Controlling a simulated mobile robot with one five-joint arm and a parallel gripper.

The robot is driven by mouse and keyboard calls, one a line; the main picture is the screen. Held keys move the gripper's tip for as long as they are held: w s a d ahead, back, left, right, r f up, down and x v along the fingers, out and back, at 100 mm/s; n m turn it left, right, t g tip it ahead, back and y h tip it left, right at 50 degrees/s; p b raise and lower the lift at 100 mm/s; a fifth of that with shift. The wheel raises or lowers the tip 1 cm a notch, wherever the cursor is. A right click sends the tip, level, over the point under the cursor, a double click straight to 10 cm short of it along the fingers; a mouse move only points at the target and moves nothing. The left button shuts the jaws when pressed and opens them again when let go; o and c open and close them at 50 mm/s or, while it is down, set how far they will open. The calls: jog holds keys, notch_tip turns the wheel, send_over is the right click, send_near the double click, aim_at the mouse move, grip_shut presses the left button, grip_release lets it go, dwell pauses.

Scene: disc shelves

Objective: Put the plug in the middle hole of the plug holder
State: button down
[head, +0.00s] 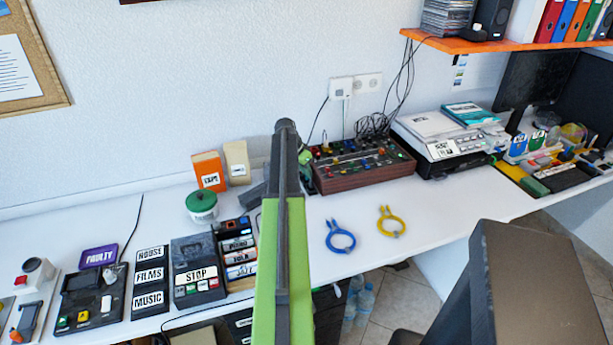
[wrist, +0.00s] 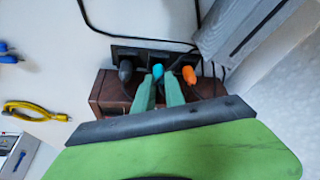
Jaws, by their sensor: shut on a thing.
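In the wrist view, my gripper (wrist: 159,86) is shut on a cyan plug (wrist: 158,71), with one green finger on each side of it. The plug is over the middle of a dark plate (wrist: 128,48), which appears to be the plug holder. A black plug (wrist: 125,70) is to its left and an orange plug (wrist: 190,75) to its right. I cannot tell whether the cyan plug is seated in a hole, as the fingers hide its lower part. In the head view, my arm covers much of the middle and the plugs are not clear.
A brown control box (head: 365,171) with coloured knobs stands near the wall. A printer (head: 450,138) is to its right. A blue ring clamp (head: 341,240) and a yellow one (head: 391,224) lie on the white desk (head: 440,215). Black cables (wrist: 145,38) run behind the dark plate.

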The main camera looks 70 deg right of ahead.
jog(key=shift+f, duration=0.15)
jog(key=c, duration=1.7)
grip_release()
jog(key=p+v, duration=1.1)
jog(key=v, duration=0.1)
jog(key=shift+r, duration=0.25)
